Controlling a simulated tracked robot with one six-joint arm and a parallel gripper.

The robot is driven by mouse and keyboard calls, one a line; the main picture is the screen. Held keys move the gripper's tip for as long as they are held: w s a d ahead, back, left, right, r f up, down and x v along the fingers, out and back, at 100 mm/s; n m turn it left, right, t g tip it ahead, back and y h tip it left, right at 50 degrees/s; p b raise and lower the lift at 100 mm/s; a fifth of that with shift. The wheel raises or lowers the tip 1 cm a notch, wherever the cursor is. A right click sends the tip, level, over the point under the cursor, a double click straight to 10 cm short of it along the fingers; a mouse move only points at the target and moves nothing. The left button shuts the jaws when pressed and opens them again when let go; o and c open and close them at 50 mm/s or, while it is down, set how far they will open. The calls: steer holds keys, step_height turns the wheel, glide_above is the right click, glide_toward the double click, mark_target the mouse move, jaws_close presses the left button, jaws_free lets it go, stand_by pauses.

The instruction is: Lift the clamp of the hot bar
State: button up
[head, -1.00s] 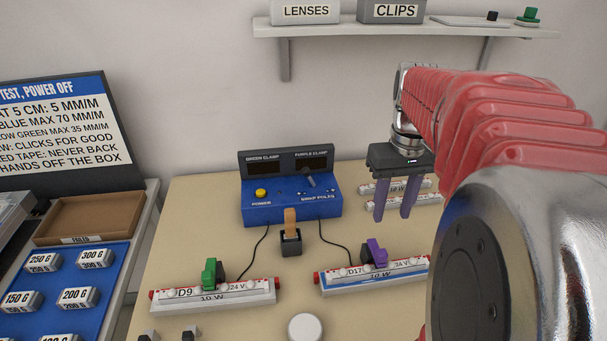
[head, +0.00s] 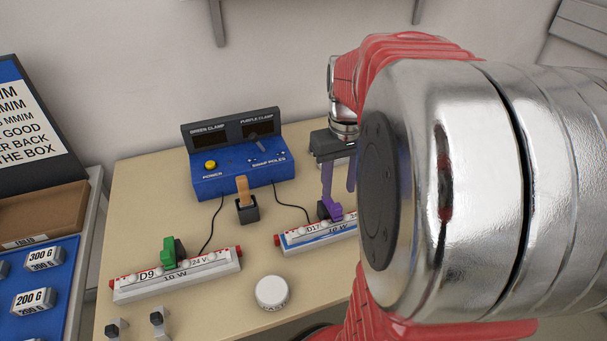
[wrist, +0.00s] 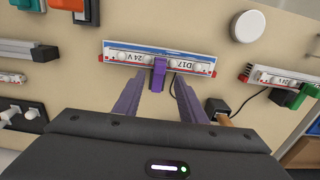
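A white bar marked D17 (head: 296,237) carries a purple clamp (head: 334,208); in the wrist view the bar (wrist: 125,57) and the purple clamp (wrist: 159,72) lie straight ahead. A second bar, D9 (head: 150,287), carries a green clamp (head: 168,249). My gripper (head: 338,193) is open at the purple clamp. In the wrist view my gripper (wrist: 159,88) has one finger on each side of that clamp, with nothing gripped. I cannot tell whether the tips reach down around it. Neither bar visibly shows heat. My arm hides the right end of D17.
A blue control box (head: 240,170) with dark displays, a yellow button (head: 210,165) and a lever stands behind the bars. A black holder (head: 248,213) with a wooden-handled piece stands before it. A white round button (head: 272,292) lies in front. Wires run from the box.

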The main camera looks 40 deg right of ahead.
mark_target(336, 206)
step_height(336, 206, down, 7)
stand_by(0.3)
steer(key=shift+c, duration=0.7)
jaws_close()
steer(key=shift+a, duration=0.1)
